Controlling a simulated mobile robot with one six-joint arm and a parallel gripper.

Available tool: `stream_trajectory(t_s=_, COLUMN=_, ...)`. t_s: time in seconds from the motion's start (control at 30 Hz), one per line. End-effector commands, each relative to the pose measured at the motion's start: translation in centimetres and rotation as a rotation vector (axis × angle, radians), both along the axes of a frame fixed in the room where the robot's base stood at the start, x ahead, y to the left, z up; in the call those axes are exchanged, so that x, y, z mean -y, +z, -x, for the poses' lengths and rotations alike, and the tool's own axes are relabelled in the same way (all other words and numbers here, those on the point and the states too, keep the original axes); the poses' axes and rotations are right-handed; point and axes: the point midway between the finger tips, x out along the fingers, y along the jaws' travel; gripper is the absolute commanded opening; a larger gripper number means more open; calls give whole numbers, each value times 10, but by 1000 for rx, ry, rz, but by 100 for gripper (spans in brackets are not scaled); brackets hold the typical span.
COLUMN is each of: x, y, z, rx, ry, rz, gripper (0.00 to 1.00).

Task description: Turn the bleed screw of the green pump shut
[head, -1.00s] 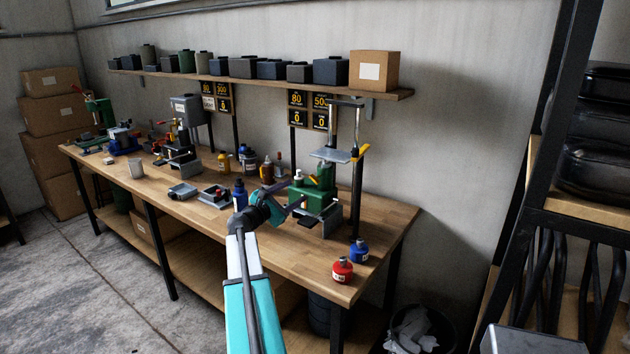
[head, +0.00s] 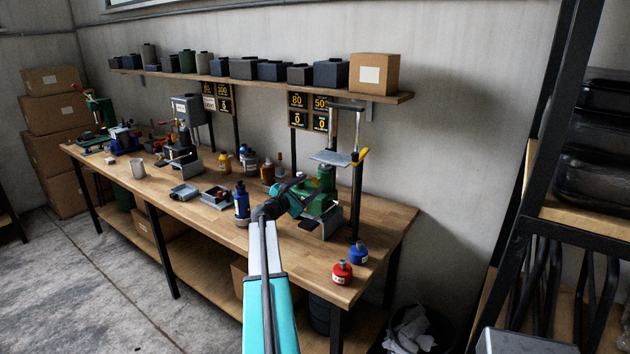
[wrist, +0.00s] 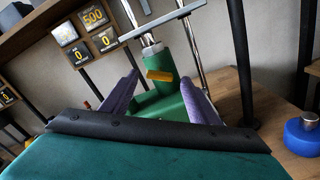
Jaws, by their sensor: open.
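The green pump (head: 326,180) stands on a grey base near the right end of the workbench, under a press frame. In the wrist view its green cylinder (wrist: 157,62) rises beneath a metal plate. A yellow piece (wrist: 163,77) sticks out of the cylinder's front; I cannot tell whether this is the bleed screw. My gripper (wrist: 160,73) is open, its purple fingers on either side of the yellow piece in the picture, with no contact visible. In the head view my gripper (head: 302,190) is in front of the pump and hides part of it.
A dark blue bottle (head: 241,203) stands just left of my gripper. A red bottle (head: 342,271) and a blue bottle (head: 359,252) stand at the bench's right front. Press posts (head: 357,200) rise beside the pump. The bench front between the bottles is clear.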

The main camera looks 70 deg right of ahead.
Motion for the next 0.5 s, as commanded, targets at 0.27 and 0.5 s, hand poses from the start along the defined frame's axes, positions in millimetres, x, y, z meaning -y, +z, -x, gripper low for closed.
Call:
stream_trajectory(t_s=0.27, x=31, y=1, z=7, rx=-1, ry=0, rz=-2, gripper=55)
stream_trajectory(t_s=0.5, x=44, y=0, z=11, rx=0, ry=0, rz=0, gripper=55)
